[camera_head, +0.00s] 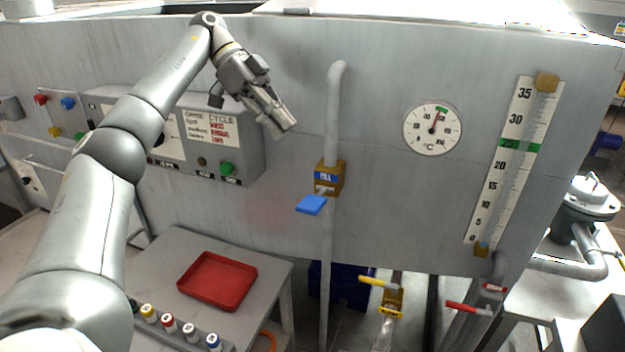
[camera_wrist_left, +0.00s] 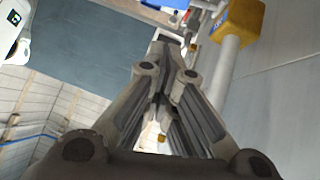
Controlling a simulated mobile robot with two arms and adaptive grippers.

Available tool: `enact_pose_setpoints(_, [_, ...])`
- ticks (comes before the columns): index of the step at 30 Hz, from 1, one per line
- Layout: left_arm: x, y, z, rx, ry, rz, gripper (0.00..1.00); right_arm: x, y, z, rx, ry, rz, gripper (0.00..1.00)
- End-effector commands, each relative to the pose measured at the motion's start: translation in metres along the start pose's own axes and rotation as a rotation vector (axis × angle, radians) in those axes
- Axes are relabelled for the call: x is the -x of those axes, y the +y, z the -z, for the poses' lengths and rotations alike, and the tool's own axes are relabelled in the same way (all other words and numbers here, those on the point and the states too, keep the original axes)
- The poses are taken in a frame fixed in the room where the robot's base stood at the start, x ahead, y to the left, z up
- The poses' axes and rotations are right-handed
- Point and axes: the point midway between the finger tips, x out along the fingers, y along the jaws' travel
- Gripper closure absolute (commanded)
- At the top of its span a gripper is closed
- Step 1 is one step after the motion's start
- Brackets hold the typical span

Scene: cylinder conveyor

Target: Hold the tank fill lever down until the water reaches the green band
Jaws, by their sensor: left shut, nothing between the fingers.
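The fill lever (camera_head: 311,205) is a blue paddle on a brass valve block (camera_head: 328,180) labelled FILL, on the grey tank wall. The paddle sticks out to the lower left of the block. The level gauge (camera_head: 496,190) is a tall scale marked 0 to 35 at the right. Its green band (camera_head: 519,145) lies between 20 and 30. I cannot make out a water level in its tube. My left gripper (camera_head: 284,128) is shut and empty, up and left of the lever, apart from it. In the left wrist view its fingers (camera_wrist_left: 176,42) are together, with the brass block (camera_wrist_left: 240,20) beyond.
A grey pipe (camera_head: 334,110) runs down into the valve block. A control box (camera_head: 225,150) with a green button juts out at left. Below are a red tray (camera_head: 217,280) on a table and yellow (camera_head: 378,283) and red (camera_head: 468,308) handles. A dial thermometer (camera_head: 432,129) hangs between pipe and gauge.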

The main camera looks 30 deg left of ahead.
Motion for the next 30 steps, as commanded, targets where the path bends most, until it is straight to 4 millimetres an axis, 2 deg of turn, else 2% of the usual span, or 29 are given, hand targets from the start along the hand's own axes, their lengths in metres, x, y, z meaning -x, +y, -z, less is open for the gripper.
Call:
enact_pose_setpoints(1, [0.000, 0.000, 0.000, 0.000, 0.000, 0.000, 1.00, 0.000, -0.002, -0.010, 0.000, -0.015, 0.002, 0.42])
enact_pose_setpoints(5, [-0.003, -0.001, -0.001, -0.001, 0.000, -0.001, 1.00, -0.001, -0.004, -0.022, 0.000, -0.034, 0.004, 0.42])
enact_pose_setpoints(8, [-0.011, -0.001, -0.002, -0.003, -0.001, -0.003, 1.00, -0.005, -0.003, -0.021, 0.000, -0.030, 0.004, 0.42])
enact_pose_setpoints(12, [-0.031, -0.001, -0.004, -0.002, -0.001, -0.003, 1.00, -0.017, -0.001, -0.006, 0.001, -0.007, 0.001, 0.42])
enact_pose_setpoints(17, [-0.051, 0.000, -0.001, 0.000, -0.002, -0.003, 1.00, -0.011, 0.001, 0.010, 0.001, 0.018, -0.002, 0.42])
enact_pose_setpoints(26, [-0.104, 0.001, 0.000, 0.000, -0.001, -0.004, 1.00, -0.003, 0.000, 0.001, 0.001, 0.002, 0.000, 0.42])
enact_pose_setpoints(30, [-0.116, 0.001, -0.016, 0.002, -0.002, -0.002, 1.00, 0.002, 0.000, -0.006, 0.002, -0.009, 0.000, 0.42])
